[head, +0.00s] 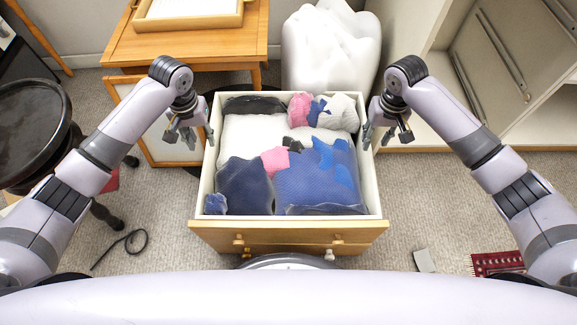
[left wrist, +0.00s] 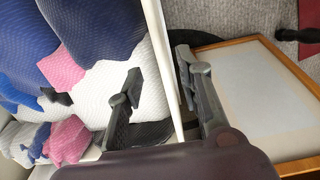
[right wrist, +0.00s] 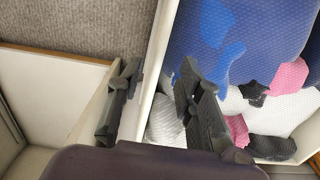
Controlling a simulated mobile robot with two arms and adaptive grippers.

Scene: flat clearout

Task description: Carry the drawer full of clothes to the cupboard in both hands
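The drawer (head: 203,190) has cream walls and a wooden front with small knobs facing me. It is full of clothes (head: 312,180): blue, dark, white and pink pieces. What bears it underneath is hidden. My left gripper (head: 190,130) is at its left wall; in the left wrist view the open fingers (left wrist: 158,92) stand either side of the drawer wall (left wrist: 160,35), with a gap on the clothes side. My right gripper (head: 385,128) is at the right wall; in the right wrist view its open fingers (right wrist: 158,88) straddle that wall (right wrist: 158,50).
An open cream cupboard (head: 450,135) stands at the right. A wooden table (head: 185,50) with a tray is behind left, a framed panel (head: 165,140) below. A white bag (head: 330,50) stands behind the drawer.

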